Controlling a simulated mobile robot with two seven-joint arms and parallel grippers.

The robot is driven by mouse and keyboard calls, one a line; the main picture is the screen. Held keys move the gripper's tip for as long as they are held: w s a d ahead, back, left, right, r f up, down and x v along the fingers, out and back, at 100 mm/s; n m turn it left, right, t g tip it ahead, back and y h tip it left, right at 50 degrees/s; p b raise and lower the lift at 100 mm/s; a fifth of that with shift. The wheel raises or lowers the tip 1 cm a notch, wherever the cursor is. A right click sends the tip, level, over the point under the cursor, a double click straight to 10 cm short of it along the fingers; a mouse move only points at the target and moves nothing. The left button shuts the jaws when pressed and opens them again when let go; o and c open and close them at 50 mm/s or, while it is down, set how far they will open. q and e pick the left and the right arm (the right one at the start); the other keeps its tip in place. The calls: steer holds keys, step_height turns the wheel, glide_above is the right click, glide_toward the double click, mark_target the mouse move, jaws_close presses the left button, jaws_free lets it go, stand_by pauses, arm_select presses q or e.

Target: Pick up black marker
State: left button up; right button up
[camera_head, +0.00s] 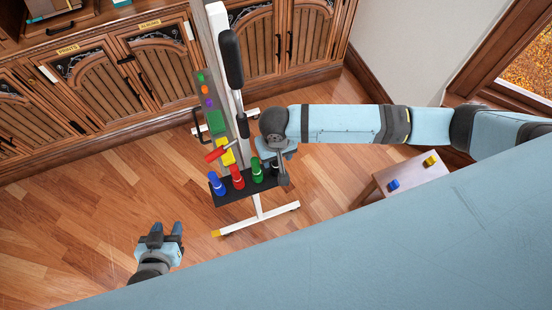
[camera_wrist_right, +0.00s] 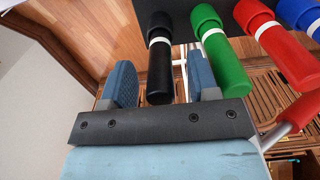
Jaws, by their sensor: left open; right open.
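The black marker (camera_wrist_right: 160,70) stands in the black tray (camera_wrist_right: 226,12) at the end of a row of markers. In the right wrist view my right gripper (camera_wrist_right: 162,76) is open, with one finger on either side of the black marker's body; I cannot tell whether either finger touches it. In the head view my right gripper (camera_head: 277,160) is at the right end of the tray (camera_head: 228,198) and hides most of the black marker. My left gripper (camera_head: 167,233) is open and empty above the wooden floor at the lower left.
Green (camera_head: 257,170), red (camera_head: 237,177) and blue (camera_head: 217,184) markers stand beside it in the tray. The tray is on a white wheeled stand (camera_head: 258,206). A small table (camera_head: 417,182) with blue and yellow pieces stands at right. Wooden cabinets (camera_head: 95,78) line the back.

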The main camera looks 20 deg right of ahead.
steer(key=shift+f, duration=0.65)
jaws_close()
steer(key=shift+r, duration=0.1)
